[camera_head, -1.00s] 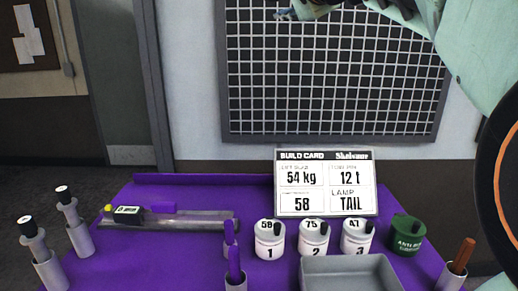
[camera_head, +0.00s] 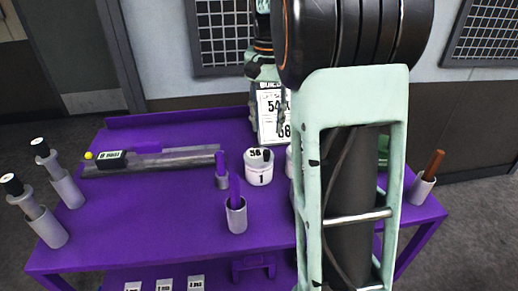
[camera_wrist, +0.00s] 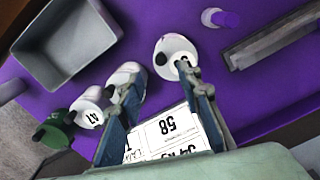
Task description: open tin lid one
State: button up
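Tin one (camera_head: 260,176), white and marked 1, stands upright on the purple table. Its white lid (camera_wrist: 170,46) with a black knob is on it, and the label on top reads 58 or similar. In the wrist view my gripper (camera_wrist: 160,76) is open and empty, its fingers spread wide. Tin one lies just beyond the right fingertip, which overlaps its edge in the picture. In the head view the gripper (camera_head: 281,112) hangs behind tin one, in front of the build card (camera_head: 270,102). My arm hides most of the other tins there.
In the wrist view tin two (camera_wrist: 127,74), tin three (camera_wrist: 91,104) and a green tin (camera_wrist: 56,128) stand in a row. A grey tray (camera_wrist: 100,20) is beside them. Purple-handled holders (camera_head: 236,212) stand near tin one.

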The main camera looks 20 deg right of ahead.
aim_at(267, 152)
notch_tip(267, 152, down, 10)
jog(key=shift+f+b, duration=0.1)
jog(key=shift+b, duration=0.5)
jog(key=shift+c, duration=0.7)
grip_shut()
